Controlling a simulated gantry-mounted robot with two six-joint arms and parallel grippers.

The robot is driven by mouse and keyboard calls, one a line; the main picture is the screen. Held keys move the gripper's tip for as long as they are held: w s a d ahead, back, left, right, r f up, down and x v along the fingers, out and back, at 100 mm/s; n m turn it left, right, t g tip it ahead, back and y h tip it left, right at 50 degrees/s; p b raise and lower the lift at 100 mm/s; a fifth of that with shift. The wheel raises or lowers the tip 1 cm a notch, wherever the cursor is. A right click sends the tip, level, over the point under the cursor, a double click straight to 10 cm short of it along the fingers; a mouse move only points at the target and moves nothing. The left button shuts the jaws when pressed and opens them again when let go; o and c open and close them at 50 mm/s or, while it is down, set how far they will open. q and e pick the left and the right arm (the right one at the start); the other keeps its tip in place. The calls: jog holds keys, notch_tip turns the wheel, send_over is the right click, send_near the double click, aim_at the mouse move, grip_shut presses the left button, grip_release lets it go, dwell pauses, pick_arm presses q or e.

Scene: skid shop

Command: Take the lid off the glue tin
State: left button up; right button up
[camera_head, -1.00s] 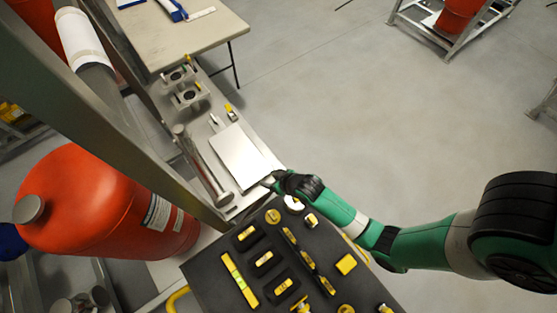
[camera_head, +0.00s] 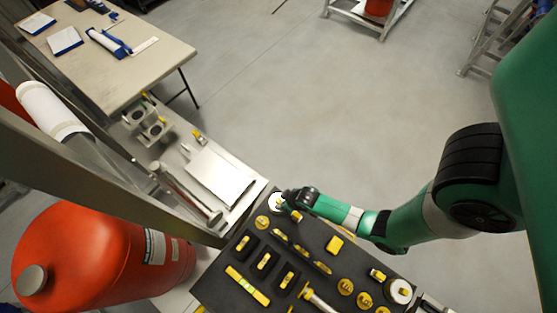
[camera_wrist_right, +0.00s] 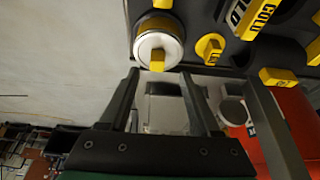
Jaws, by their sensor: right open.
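A round white tin (camera_head: 276,201) stands at the far corner of the dark tool tray, partly hidden by my gripper; I take it for the glue tin. In the right wrist view a round white tin (camera_wrist_right: 174,43) has a lid with a yellow knob (camera_wrist_right: 157,62). My right gripper (camera_wrist_right: 160,75) is open, its two fingertips on either side of the knob and just short of it. Nothing is held between the fingers. In the head view the right gripper (camera_head: 286,198) is beside the tin. My left gripper is not in view.
The dark tray (camera_head: 228,295) holds several yellow tools and another white round container (camera_head: 400,291). A metal bench with a flat plate (camera_head: 220,176) lies beyond. A red tank (camera_head: 75,255) stands at left. Open floor lies to the upper right.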

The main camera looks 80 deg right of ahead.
aim_at(279, 201)
jog(key=shift+d+b+x, duration=0.1)
jog(key=shift+b+x, duration=0.35)
jog(key=shift+x, duration=0.9)
jog(key=shift+d+b+x, duration=0.15)
jog(key=shift+b+x, duration=0.3)
jog(key=shift+x, duration=0.85)
jog(key=shift+s, duration=0.1)
grip_shut()
